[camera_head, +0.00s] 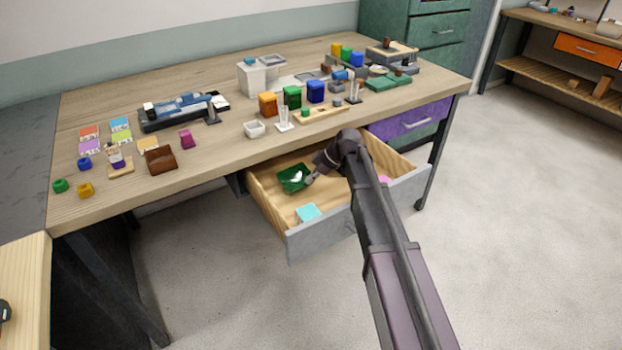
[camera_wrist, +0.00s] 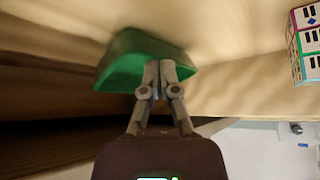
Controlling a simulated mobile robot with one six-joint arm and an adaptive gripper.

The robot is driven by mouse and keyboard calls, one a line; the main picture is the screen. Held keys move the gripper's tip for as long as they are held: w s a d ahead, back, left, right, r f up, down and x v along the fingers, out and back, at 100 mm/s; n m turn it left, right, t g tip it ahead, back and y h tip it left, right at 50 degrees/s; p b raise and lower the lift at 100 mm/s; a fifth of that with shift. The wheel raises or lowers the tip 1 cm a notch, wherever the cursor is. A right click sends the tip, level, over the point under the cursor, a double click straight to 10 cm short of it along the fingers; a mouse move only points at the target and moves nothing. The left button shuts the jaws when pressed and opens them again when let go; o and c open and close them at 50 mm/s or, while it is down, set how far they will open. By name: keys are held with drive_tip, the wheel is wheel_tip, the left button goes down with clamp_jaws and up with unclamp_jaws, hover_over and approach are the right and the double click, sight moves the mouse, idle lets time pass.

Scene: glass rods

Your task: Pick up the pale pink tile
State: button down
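A pink patch (camera_head: 384,180), partly hidden behind my arm, shows in the right part of the open drawer; it may be the pale pink tile, but its shape is unclear. My gripper (camera_head: 311,179) is low at the drawer, at the right end of a green scoop-like dish (camera_head: 294,178). In the wrist view my fingers (camera_wrist: 158,68) are close together over the near end of this green dish (camera_wrist: 128,73). They look shut on it, though the contact itself is hidden.
The drawer (camera_head: 320,236) stands open under the table; a cyan tile (camera_head: 308,213) lies at its front left. Patterned blocks (camera_wrist: 307,42) show at the right of the wrist view. The tabletop (camera_head: 215,155) above carries many small objects. My arm covers part of the drawer.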

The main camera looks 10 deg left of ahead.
drive_tip(key=shift+a+r+p, duration=0.15)
drive_tip(key=shift+r+p, duration=0.6)
drive_tip(key=shift+r, duration=0.15)
drive_tip(key=shift+r+p, duration=0.15)
drive_tip(key=shift+p, duration=0.15)
drive_tip(key=shift+d+r, duration=0.1)
drive_tip(key=shift+d, duration=0.1)
drive_tip(key=d, duration=1.1)
drive_tip(key=shift+d, duration=0.35)
